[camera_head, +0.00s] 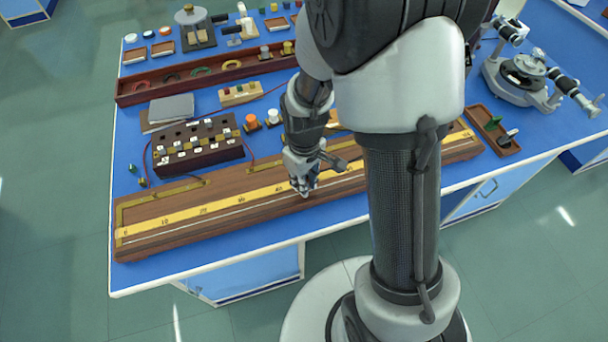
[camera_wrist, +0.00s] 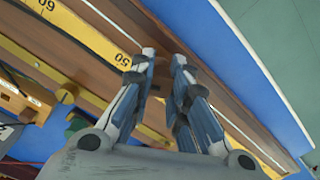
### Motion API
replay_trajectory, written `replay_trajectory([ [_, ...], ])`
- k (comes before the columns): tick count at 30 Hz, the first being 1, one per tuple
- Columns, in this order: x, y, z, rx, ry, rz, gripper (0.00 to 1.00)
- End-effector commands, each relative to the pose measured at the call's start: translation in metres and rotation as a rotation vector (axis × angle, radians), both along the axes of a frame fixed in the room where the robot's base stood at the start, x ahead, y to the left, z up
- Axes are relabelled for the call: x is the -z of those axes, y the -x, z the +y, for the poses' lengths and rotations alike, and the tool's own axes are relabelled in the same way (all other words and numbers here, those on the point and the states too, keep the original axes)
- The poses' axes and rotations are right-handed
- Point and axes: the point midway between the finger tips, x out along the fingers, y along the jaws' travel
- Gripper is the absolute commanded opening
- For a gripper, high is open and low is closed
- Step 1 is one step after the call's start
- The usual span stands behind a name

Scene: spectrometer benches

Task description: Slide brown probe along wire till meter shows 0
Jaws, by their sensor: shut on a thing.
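The long wooden wire board (camera_head: 150,208) lies along the bench's near edge, with a yellow scale (camera_head: 232,200) and a thin pale wire line beside it. My gripper (camera_head: 304,190) is low over the near side of the board, to the right of the 40 mark. In the wrist view, my gripper's fingertips (camera_wrist: 164,58) point at the board close to the 50 mark, with 60 farther left. The jaws are shut on the brown probe, which the fingers mostly hide; I cannot tell whether it touches the wire. No meter reading is legible.
A dark box with white-topped plugs (camera_head: 198,145) stands behind the board at left. A brown tray (camera_head: 480,113) lies at its right end. A grey optical instrument (camera_head: 520,75) stands at the back right. My arm hides the board's middle right.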

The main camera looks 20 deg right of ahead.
Motion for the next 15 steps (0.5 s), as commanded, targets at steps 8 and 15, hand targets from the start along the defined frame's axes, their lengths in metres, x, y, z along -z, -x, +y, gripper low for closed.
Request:
replay_trajectory([
  [8,0.009,0.0,0.0,0.0,0.0,0.0,0.0],
  [15,0.009,0.0,0.007,-0.002,0.0,0.001,0.0],
])
